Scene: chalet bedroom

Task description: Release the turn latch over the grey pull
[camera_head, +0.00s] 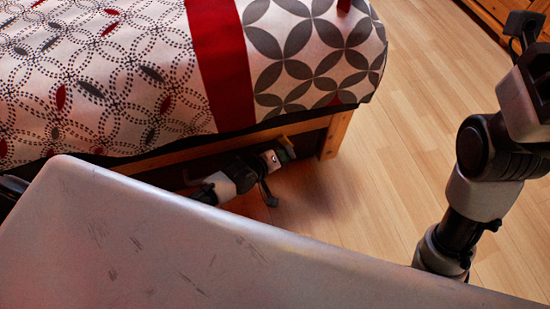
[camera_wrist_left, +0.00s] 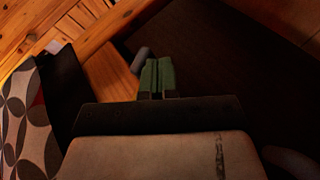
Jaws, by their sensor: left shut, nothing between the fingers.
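My left gripper (camera_head: 286,149) is low beside the bed's side, close to the wooden rail and the post. In the left wrist view its green fingertips (camera_wrist_left: 157,72) are together, with nothing between them. A small rounded grey piece (camera_wrist_left: 142,58) shows just past the fingertips, against the dark panel (camera_wrist_left: 215,60). I cannot tell whether it is the grey pull or the turn latch, or whether the fingers touch it. No other latch part can be made out. My right arm stands at the right of the head view; its fingers cannot be made out.
The bed's patterned cover (camera_head: 130,75) with a red stripe hangs over the wooden rail (camera_head: 175,153). A wooden post (camera_head: 334,136) stands at the bed's corner. Wooden furniture (camera_head: 490,18) is at the upper right. The plank floor (camera_head: 385,150) between them is clear.

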